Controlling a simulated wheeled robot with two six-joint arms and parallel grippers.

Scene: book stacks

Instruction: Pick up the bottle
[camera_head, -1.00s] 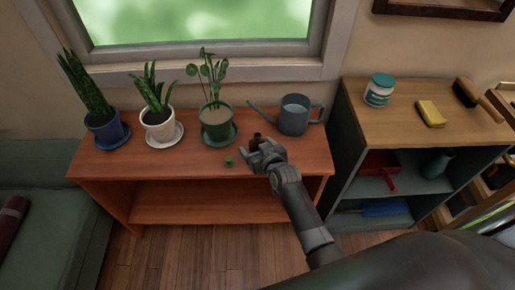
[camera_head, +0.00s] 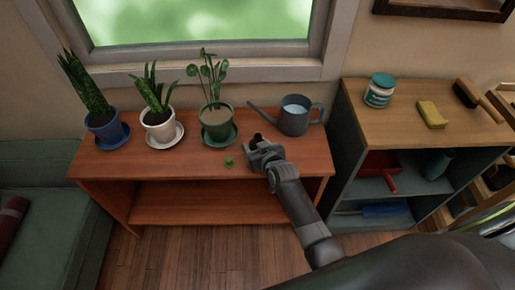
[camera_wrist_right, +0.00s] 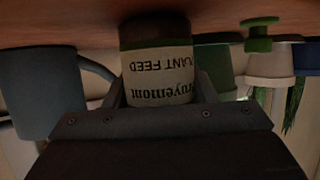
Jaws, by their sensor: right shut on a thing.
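The bottle (camera_wrist_right: 157,75) shows in the right wrist view, brown with a pale label reading "PLANT FEED". It looks upside down there, as does the whole view. My right gripper (camera_head: 257,146) is shut on the bottle, with a finger on either side of it. In the head view only a dark bit of the bottle (camera_head: 258,137) shows past the gripper; the rest is hidden. It is over the orange-brown shelf top (camera_head: 300,155), and I cannot tell whether it touches the wood. My left gripper is not in view.
A grey watering can (camera_head: 295,117) stands just behind and right of the gripper. A green potted plant (camera_head: 217,118) is behind left, with white and blue pots further left. A small green object (camera_head: 228,162) lies left of the gripper. A right-hand shelf (camera_head: 400,125) holds a jar and sponge.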

